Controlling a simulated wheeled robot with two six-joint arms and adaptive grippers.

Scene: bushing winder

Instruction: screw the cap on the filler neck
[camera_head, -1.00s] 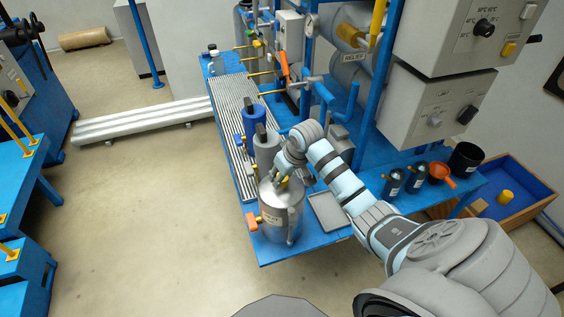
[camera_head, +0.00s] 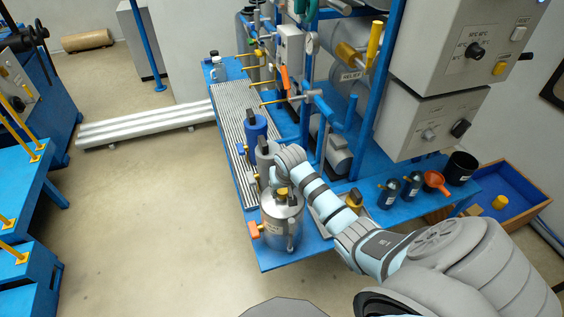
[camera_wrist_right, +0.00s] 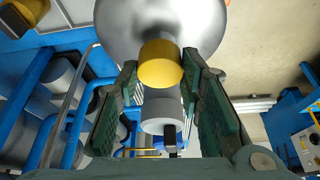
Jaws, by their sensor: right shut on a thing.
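The silver filler canister (camera_head: 270,224) stands upright at the front end of the blue bench, with an orange valve handle (camera_head: 254,230) on its left side. The yellow cap (camera_head: 282,192) is at the top of the canister, and it also shows in the right wrist view (camera_wrist_right: 160,64) against the silver top. The filler neck is hidden by the cap, so I cannot tell how far it is seated. My right gripper (camera_wrist_right: 160,78) has its green fingers on both sides of the cap and is shut on it. My left gripper is not in view.
Dark cups (camera_head: 389,195) and an orange funnel (camera_head: 434,181) stand right of my arm. Grey control boxes (camera_head: 430,110) overhang the bench.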

